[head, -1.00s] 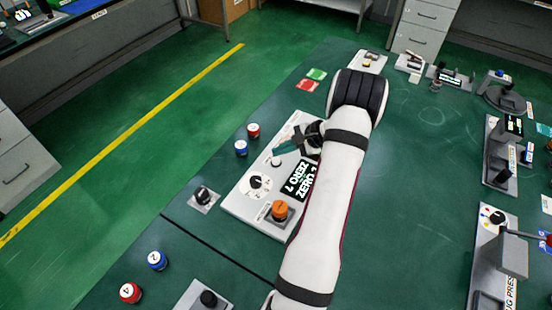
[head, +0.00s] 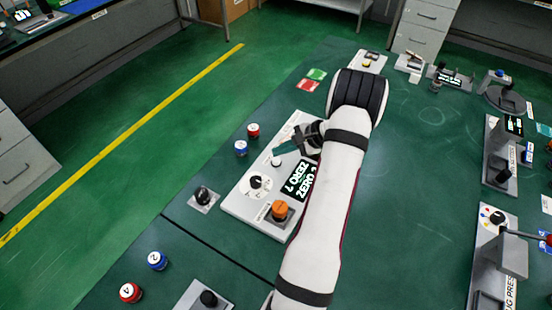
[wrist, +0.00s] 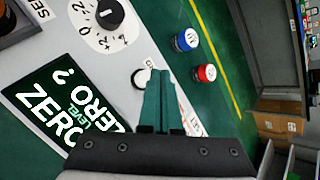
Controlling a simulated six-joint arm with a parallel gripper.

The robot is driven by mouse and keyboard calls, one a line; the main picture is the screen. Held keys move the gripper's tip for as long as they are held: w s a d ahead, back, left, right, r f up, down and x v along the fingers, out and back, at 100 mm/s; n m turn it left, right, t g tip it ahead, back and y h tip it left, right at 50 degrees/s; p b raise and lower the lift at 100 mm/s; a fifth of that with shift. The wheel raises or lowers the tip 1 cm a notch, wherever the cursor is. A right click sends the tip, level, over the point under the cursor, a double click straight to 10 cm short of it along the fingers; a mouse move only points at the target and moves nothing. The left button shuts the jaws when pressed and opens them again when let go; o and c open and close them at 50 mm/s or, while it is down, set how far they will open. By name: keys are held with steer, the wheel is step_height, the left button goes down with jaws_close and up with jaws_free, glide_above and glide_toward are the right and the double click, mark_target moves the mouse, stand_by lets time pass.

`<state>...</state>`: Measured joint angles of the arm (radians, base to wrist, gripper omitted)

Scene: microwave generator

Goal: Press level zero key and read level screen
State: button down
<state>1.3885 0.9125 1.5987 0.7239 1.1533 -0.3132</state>
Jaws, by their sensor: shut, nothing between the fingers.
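The grey generator panel (head: 250,214) lies on the green bench, left of my arm. Its small white round key (head: 276,162) also shows in the wrist view (wrist: 141,79). My gripper (head: 280,152) is shut and empty, its teal fingers (wrist: 157,78) over the panel right beside the key, partly overlapping its edge in the wrist view. I cannot tell whether they touch it. The black level screen (head: 301,179) is lit with white text; "ZERO ?" is readable, and "LEVEL" and "ZERO" show in the wrist view (wrist: 62,110).
The panel also carries a dial (head: 257,182) and an orange knob (head: 279,209). A red cap (head: 253,130) and a blue cap (head: 241,148) stand at the panel's left edge. A black knob box (head: 204,198) sits nearer.

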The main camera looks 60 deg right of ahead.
mark_target(280, 160)
steer(key=shift+f, duration=0.1)
stand_by(0.5)
steer(key=shift+f, duration=0.35)
steer(key=shift+f, duration=0.55)
stand_by(0.5)
steer(key=shift+r, duration=0.95)
steer(key=shift+r, duration=2.55)
